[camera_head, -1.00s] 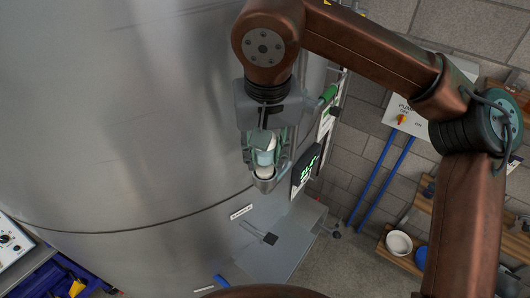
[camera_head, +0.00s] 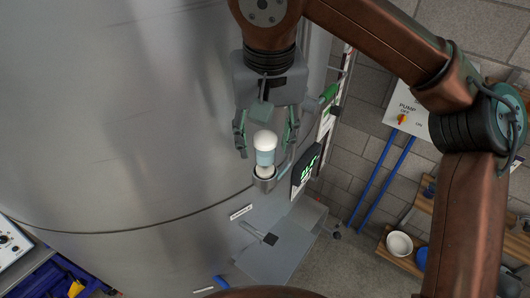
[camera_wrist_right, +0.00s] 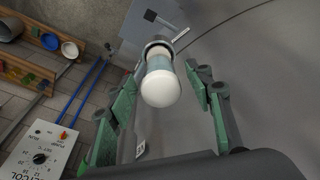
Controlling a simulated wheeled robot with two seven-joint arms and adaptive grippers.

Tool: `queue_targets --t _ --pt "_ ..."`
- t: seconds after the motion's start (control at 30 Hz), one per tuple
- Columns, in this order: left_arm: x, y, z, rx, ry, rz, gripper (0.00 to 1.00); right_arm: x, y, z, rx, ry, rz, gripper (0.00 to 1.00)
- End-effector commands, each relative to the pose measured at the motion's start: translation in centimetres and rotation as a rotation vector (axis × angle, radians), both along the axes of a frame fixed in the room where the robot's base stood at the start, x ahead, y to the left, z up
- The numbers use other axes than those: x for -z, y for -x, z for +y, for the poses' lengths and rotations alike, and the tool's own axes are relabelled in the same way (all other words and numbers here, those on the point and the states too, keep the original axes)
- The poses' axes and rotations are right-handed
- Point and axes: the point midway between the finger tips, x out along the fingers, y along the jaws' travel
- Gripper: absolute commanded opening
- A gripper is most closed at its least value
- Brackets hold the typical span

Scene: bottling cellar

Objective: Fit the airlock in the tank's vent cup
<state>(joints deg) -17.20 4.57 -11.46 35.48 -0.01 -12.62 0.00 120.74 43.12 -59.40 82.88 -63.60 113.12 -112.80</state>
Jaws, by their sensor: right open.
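The airlock (camera_head: 265,148), with a white domed top and a pale blue body, stands upright with its lower end inside the metal vent cup (camera_head: 264,184) on the tank's side. The airlock also shows in the right wrist view (camera_wrist_right: 160,86), with the vent cup (camera_wrist_right: 157,46) around its far end. The large steel tank (camera_head: 120,120) fills the left of the head view. My right gripper (camera_head: 264,150) is open, its fingers apart on either side of the airlock, with gaps between. My left gripper is not in view.
A grey platform (camera_head: 285,245) lies below. A pump switch box (camera_head: 408,110), blue pipes (camera_head: 384,180) and wooden shelves (camera_head: 415,225) are along the brick wall.

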Motion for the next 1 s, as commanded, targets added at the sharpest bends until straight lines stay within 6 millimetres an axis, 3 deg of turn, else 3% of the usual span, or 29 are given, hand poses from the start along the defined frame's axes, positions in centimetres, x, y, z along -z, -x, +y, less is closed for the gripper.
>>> queue_targets --t 0.2,0.4,1.0 --pt "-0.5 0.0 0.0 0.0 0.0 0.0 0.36 -5.1 0.8 -0.1 0.002 0.0 -0.005 0.47" --pt "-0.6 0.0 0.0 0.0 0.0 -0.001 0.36 -7.2 1.1 -0.1 0.0 0.002 -0.002 0.47" --pt "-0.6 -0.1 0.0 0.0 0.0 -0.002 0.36 -7.9 1.2 -0.1 -0.001 0.0 -0.001 0.47"
